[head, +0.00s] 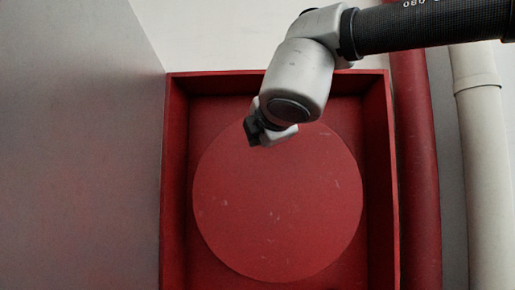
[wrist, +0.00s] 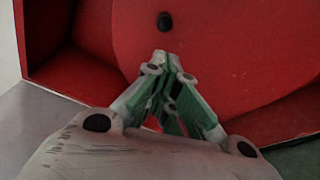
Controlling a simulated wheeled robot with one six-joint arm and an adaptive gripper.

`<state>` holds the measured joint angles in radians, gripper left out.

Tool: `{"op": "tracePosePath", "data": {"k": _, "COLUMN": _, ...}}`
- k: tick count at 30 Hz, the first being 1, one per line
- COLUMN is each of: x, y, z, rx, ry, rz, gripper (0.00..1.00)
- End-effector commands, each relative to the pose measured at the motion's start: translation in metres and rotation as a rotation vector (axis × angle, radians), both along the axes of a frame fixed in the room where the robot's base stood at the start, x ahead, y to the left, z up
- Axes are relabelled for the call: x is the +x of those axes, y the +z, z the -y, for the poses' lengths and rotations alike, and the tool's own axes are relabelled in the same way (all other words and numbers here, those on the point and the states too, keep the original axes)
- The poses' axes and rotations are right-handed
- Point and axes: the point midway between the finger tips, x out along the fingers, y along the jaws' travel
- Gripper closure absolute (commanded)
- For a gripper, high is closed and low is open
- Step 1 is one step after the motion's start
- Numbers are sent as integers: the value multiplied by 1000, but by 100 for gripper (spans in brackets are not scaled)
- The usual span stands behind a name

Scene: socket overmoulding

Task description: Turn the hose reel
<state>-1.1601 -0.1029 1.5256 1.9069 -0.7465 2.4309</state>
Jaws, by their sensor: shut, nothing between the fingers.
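The hose reel (head: 278,215) is a large round red disc inside an open red box, with small pale scuffs on its face. It also shows in the wrist view (wrist: 230,50). A small dark round knob (wrist: 165,21) stands out against the red in the wrist view, just beyond my fingertips. My gripper (wrist: 161,57) is shut and empty, its green-sided fingers pointing towards the knob, with a small gap in the picture. In the head view my wrist covers the upper part of the disc and hides the fingers and knob.
The red box (head: 174,190) has raised walls around the reel. A grey panel (head: 80,150) stands at its left. A red pipe (head: 417,170) and a white pipe (head: 484,170) run upright at its right. The space before the lower disc is clear.

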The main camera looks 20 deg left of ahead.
Motion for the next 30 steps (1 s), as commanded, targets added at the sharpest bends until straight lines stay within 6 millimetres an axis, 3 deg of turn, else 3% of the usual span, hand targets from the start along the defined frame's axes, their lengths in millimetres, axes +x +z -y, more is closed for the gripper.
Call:
{"op": "tracePosePath", "data": {"k": 2, "x": -7, "y": -13, "z": -12, "rx": -5, "ry": 49, "rz": -19, "gripper": 100}}
{"op": "tracePosePath", "data": {"k": 8, "x": -6, "y": -11, "z": -26, "rx": 1, "ry": 95, "rz": -11, "gripper": 100}}
{"op": "tracePosePath", "data": {"k": 23, "x": 77, "y": -23, "z": -75, "rx": 0, "ry": 90, "rz": -10, "gripper": 100}}
{"op": "tracePosePath", "data": {"k": 25, "x": 77, "y": -15, "z": -59, "rx": 4, "ry": 88, "rz": -8, "gripper": 100}}
{"op": "tracePosePath", "data": {"k": 30, "x": 81, "y": -9, "z": -43, "rx": 2, "ry": 90, "rz": -10, "gripper": 100}}
